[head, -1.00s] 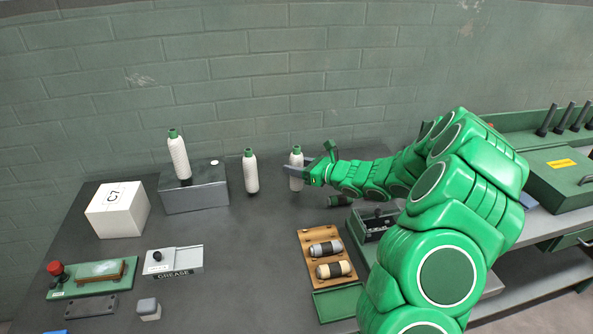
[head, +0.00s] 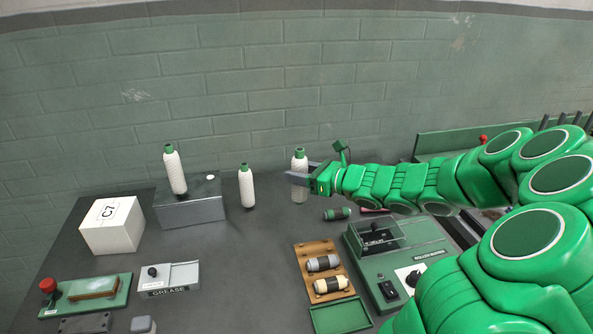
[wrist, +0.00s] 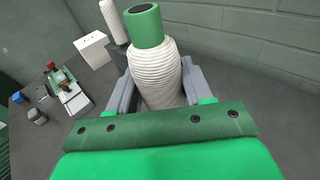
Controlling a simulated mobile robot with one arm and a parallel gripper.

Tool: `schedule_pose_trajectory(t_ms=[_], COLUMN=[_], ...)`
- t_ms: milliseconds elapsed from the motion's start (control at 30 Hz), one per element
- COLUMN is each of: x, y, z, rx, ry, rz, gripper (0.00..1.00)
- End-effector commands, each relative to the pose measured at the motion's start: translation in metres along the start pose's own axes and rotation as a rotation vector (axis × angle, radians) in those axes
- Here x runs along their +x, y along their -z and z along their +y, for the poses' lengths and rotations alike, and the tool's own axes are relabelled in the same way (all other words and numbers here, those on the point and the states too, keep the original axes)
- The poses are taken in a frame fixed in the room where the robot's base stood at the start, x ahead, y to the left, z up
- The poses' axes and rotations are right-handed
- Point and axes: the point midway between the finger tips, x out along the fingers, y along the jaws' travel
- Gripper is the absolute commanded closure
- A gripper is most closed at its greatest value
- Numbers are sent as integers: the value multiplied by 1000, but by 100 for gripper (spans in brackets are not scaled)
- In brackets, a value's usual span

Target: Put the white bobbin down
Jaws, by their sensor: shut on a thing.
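My gripper (head: 297,178) is shut on a white ribbed bobbin (head: 299,158) with a green top, near the back of the table. In the wrist view the bobbin (wrist: 160,75) stands between the two grey fingers, roughly upright. Its lower end is hidden there, and I cannot tell whether it touches the table. A second white bobbin (head: 246,188) stands upright on the table to its left. A third white bobbin (head: 174,173) stands, slightly tilted in the picture, on a grey metal block (head: 195,212).
A white C7 box (head: 110,232), a grease box (head: 168,279) and a green plate with a red knob (head: 48,286) are at left. A wooden rack (head: 311,246) with two spools and a green machine (head: 395,250) are in front. The table's middle (head: 230,275) is clear.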

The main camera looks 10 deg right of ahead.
Motion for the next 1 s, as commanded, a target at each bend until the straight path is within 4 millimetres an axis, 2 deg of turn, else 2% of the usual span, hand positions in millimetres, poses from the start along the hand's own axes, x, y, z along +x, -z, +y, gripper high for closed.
schedule_pose_trajectory(t_ms=[200, 567, 767, 1000], x=[-18, -24, -10, 24], y=[-8, -12, -18, -33], z=[17, 26, 28, 34], rx=[-1, -1, -8, -17], ry=[1, -2, -23, -65], rz=[0, 1, 6, 15], gripper=[83, 83, 83, 83])
